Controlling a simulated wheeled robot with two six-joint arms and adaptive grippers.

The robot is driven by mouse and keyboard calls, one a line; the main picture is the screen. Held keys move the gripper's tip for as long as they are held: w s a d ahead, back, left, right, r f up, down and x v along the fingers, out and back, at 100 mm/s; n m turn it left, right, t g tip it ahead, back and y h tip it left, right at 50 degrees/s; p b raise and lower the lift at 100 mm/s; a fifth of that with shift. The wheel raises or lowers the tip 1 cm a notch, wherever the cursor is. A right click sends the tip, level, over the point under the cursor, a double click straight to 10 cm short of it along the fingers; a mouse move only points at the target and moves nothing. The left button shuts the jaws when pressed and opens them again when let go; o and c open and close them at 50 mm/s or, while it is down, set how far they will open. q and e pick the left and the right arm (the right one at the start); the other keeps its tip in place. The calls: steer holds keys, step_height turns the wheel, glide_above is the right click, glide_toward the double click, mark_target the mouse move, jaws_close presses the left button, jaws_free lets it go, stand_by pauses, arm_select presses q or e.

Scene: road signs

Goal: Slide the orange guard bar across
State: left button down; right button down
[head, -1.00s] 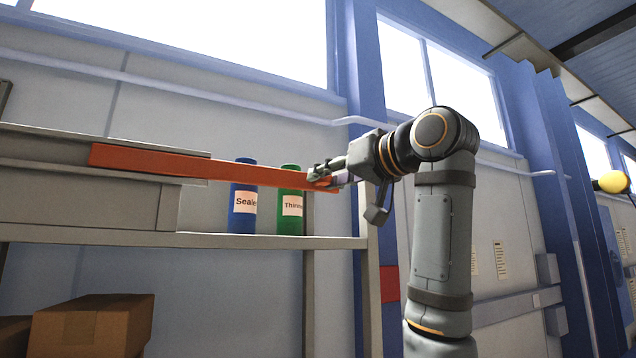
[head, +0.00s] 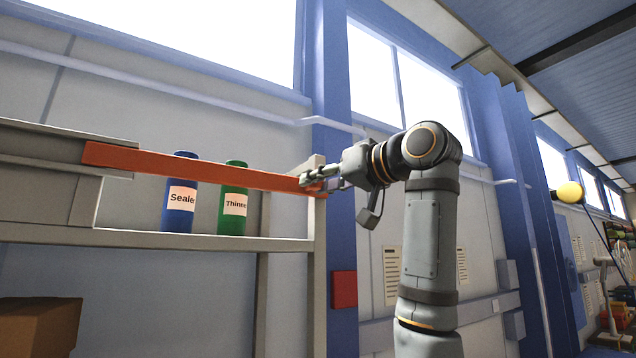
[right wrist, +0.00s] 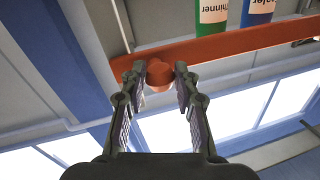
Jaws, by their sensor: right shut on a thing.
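The orange guard bar (head: 200,170) runs across the front of the shelf, from the grey rail (head: 50,150) on the left to the upright post (head: 318,235) on the right. It passes in front of a blue Sealer bottle (head: 179,205) and a green Thinner bottle (head: 233,205). My right gripper (head: 312,183) is at the bar's right end, by the post. In the right wrist view, its fingers (right wrist: 158,72) are on either side of a round orange knob (right wrist: 159,76) on the bar (right wrist: 230,46). My left gripper is not in view.
The shelf board (head: 200,240) lies under the bottles. A cardboard box (head: 40,325) is at lower left. A red box (head: 344,289) is on the wall right of the post. A yellow bulb-shaped thing (head: 568,193) is at far right.

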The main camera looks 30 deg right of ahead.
steer(key=c, duration=1.3)
jaws_free()
steer(key=shift+r, duration=0.1)
steer(key=shift+c, duration=0.2)
steer(key=shift+o, duration=1.2)
steer(key=shift+d, duration=0.15)
steer(key=shift+o, duration=0.6)
steer(key=shift+s+d, duration=0.1)
steer(key=shift+d, duration=0.1)
steer(key=v, duration=1.2)
